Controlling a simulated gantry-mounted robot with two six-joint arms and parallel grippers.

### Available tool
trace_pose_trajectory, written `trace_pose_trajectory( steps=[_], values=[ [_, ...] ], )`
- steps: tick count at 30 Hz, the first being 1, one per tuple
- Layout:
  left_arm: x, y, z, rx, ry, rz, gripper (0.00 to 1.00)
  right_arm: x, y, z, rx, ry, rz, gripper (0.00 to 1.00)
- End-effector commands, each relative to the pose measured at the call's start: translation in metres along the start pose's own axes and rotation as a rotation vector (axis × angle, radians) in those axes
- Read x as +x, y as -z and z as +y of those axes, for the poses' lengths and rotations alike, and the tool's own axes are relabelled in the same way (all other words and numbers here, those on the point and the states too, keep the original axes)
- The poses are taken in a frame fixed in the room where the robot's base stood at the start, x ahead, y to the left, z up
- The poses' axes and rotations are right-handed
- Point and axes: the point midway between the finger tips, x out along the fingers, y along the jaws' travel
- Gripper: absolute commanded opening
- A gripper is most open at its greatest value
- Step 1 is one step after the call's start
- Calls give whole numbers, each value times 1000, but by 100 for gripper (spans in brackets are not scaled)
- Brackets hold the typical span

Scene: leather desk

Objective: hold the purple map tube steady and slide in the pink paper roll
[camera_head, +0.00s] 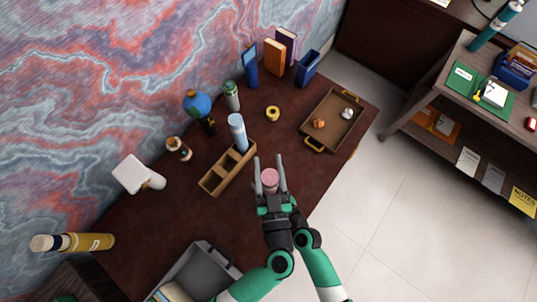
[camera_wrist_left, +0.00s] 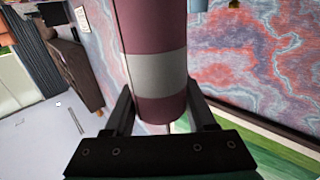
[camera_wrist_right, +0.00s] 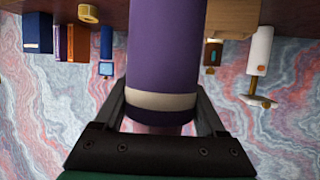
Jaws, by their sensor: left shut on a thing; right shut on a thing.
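In the head view my left gripper (camera_head: 270,168) has its fingers on either side of the round pink end of the paper roll (camera_head: 269,177). In the left wrist view the dark pink roll (camera_wrist_left: 147,25) with a grey band is gripped between the fingers (camera_wrist_left: 160,115). In the right wrist view my right gripper (camera_wrist_right: 165,115) is shut on the purple map tube (camera_wrist_right: 167,50), just by its cream band. A strip of pink shows past the tube's banded end. How deep the roll sits in the tube is hidden. The tube is not discernible in the head view.
A wooden divided box (camera_head: 213,182) with a blue-white bottle (camera_head: 237,130) stands left of the grippers. A brown tray (camera_head: 310,128) lies behind right; a grey bin (camera_head: 210,265) is at front left. A yellow tape roll (camera_head: 272,113) lies farther back. Some desk between is bare.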

Motion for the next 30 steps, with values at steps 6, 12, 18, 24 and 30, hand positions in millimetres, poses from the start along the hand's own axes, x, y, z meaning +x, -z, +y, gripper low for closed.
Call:
trace_pose_trajectory(
  steps=[6,12,18,24,30],
  values=[
    [0,-5,0,0,0,0,0,0,0,0,0,0,0,16],
    [0,-10,0,0,0,1,0,0,0,0,0,0,0,16],
    [0,-15,0,0,-1,0,0,0,0,0,0,0,0,16],
    [0,-20,0,1,-1,1,0,0,0,0,0,0,0,16],
    [0,-25,0,0,0,0,0,0,0,0,0,0,0,16]
  ],
)
